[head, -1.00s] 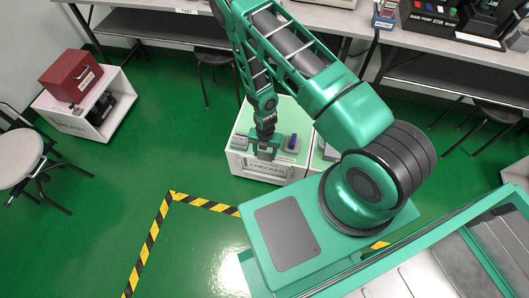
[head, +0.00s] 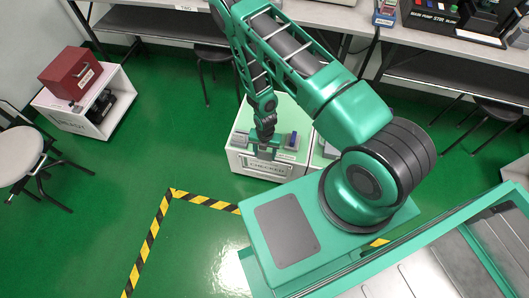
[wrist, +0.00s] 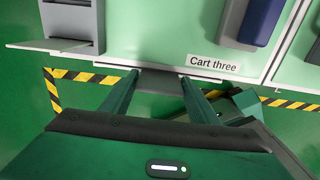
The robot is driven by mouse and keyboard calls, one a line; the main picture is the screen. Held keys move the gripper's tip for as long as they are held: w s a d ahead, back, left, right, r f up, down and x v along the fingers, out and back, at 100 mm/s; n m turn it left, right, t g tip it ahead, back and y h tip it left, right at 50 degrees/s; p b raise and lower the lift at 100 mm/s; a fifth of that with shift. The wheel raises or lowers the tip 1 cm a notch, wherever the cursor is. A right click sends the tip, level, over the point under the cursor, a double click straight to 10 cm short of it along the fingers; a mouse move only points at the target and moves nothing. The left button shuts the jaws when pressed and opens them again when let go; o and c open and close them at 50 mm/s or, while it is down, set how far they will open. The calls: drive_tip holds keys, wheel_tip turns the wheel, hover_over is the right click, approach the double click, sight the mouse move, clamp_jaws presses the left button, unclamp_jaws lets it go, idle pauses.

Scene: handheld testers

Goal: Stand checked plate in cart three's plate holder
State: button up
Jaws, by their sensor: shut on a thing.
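The checked plate (head: 265,168), a pale panel with dark lettering, is upright at the near edge of cart three (head: 238,160) in the head view. My gripper (head: 263,152) is shut on its upper edge. In the wrist view, my two green fingers (wrist: 160,88) hold the plate (wrist: 160,80), seen nearly edge-on as a dark grey strip. The label "Cart three" (wrist: 213,64) is just right of it on the pale green top. Whether the plate's lower edge touches anything is hidden. I cannot make out the plate holder with certainty.
A grey stepped fixture (wrist: 75,25) stands on the cart top to the left. A blue handheld device (wrist: 263,22) is at the right. Another cart adjoins on the right. Yellow-black floor tape (head: 152,235) lies in front. A white cart with a red box (head: 70,72) stands far left.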

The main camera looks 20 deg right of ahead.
drive_tip(key=shift+f, duration=0.9)
drive_tip(key=o, duration=1.7)
wheel_tip(320, 180, up, 11)
drive_tip(key=shift+f, duration=0.2)
